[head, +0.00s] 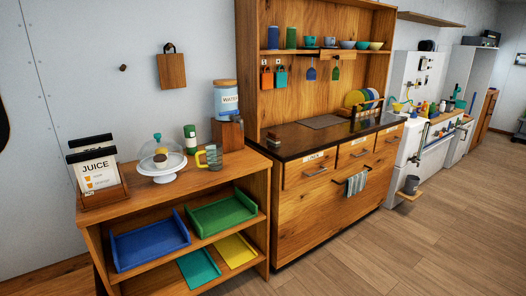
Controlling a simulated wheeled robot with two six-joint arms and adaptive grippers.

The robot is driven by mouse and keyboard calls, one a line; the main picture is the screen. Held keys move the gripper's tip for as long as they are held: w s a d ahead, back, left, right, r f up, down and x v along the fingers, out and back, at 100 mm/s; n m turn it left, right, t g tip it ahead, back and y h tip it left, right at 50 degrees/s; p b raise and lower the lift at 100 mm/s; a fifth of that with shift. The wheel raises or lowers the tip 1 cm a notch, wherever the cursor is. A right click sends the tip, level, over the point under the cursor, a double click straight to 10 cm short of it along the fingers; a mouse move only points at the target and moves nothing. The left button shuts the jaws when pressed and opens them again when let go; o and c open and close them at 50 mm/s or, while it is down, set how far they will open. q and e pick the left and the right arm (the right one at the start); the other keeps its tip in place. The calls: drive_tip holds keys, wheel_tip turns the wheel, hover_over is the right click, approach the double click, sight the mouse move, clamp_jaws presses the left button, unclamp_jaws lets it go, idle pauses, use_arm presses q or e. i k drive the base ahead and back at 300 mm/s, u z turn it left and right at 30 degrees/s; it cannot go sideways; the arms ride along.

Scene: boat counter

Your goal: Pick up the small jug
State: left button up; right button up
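A small jug-like vessel (213,158) with a clear, greenish body and a yellow handle stands upright on the wooden counter at left centre in the head view. Its handle points left, toward the cake stand. It stands in front of a wooden block and close to a dark green bottle with a white label (190,139). Neither of my grippers shows in this view.
A glass-domed cake stand (162,166) and a juice menu holder (97,176) stand left of the vessel. A water dispenser (226,100) stands behind it. Coloured trays fill the shelves (150,240) below. Open wooden floor (400,245) lies front right.

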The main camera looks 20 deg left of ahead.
sight(214, 152)
drive_tip(key=z, duration=0.55)
drive_tip(key=i, duration=2.5)
drive_tip(key=u, duration=1)
drive_tip(key=i, duration=0.8)
drive_tip(key=u, duration=0.85)
